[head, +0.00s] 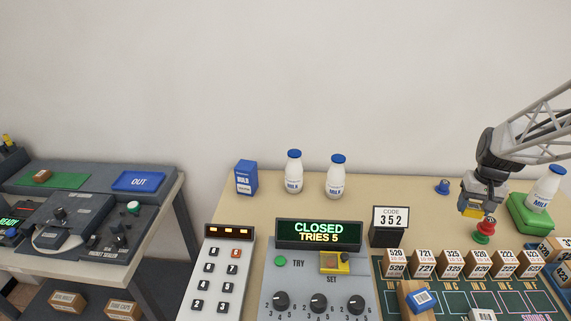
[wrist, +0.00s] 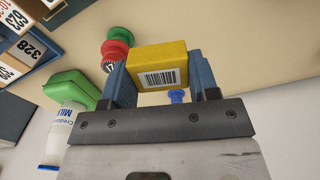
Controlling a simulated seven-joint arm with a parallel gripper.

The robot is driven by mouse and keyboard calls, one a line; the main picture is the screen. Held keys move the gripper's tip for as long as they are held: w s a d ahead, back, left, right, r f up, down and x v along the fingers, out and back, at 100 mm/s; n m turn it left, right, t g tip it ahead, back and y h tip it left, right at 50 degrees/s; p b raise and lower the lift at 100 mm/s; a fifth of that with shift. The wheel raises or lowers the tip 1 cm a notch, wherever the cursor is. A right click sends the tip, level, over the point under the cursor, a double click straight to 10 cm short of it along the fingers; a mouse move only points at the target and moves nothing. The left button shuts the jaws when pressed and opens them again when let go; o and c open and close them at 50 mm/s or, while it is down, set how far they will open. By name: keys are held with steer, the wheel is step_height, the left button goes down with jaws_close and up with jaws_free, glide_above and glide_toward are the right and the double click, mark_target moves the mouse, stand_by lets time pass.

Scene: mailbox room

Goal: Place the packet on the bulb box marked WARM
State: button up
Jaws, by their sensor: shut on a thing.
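My gripper (head: 472,207) is at the right of the table in the head view. It is shut on a yellow packet (wrist: 172,55) with a white barcode label, which sits between the two blue fingers in the wrist view. The packet also shows as a small yellow patch under my gripper in the head view (head: 474,212). A blue bulb box (head: 246,179) stands upright at the back left of the table, far left of my gripper. It reads BULB; its smaller marking is too small to read. No second bulb box is in view.
Two milk bottles (head: 293,172) (head: 336,177) stand right of the bulb box. A code sign (head: 389,223), the CLOSED display (head: 319,233) and a keypad (head: 221,268) stand in front. A red and green knobbed piece (head: 484,232) is close by my gripper.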

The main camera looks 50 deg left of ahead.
steer(key=w+d+r+m, duration=0.2)
steer(key=w+d+r, duration=0.1)
steer(key=w+d, duration=0.4)
steer(key=w+d+r+m, duration=0.25)
steer(key=w+d, duration=0.35)
steer(key=d, duration=0.4)
steer(key=s+a+n, duration=0.1)
steer(key=s+a, duration=0.5)
steer(key=a, duration=0.7)
steer(key=s+a+n, duration=0.1)
steer(key=s+a, duration=0.5)
steer(key=a, duration=0.7)
steer(key=s+a+n, duration=0.1)
steer(key=s+a, duration=0.5)
steer(key=a, duration=0.7)
steer(key=s+a+n, duration=0.1)
steer(key=s+a, duration=0.6)
steer(key=s, duration=0.4)
steer(key=s+a+f+n, duration=0.1)
steer(key=s+a, duration=0.7)
steer(key=s, duration=0.3)
steer(key=s+a+n, duration=0.2)
steer(key=s+a, duration=0.6)
steer(key=s, duration=0.3)
steer(key=shift+s+f, duration=0.2)
steer(key=shift+a, duration=0.2)
glide_above(246, 166)
steer(key=shift+f, duration=0.7)
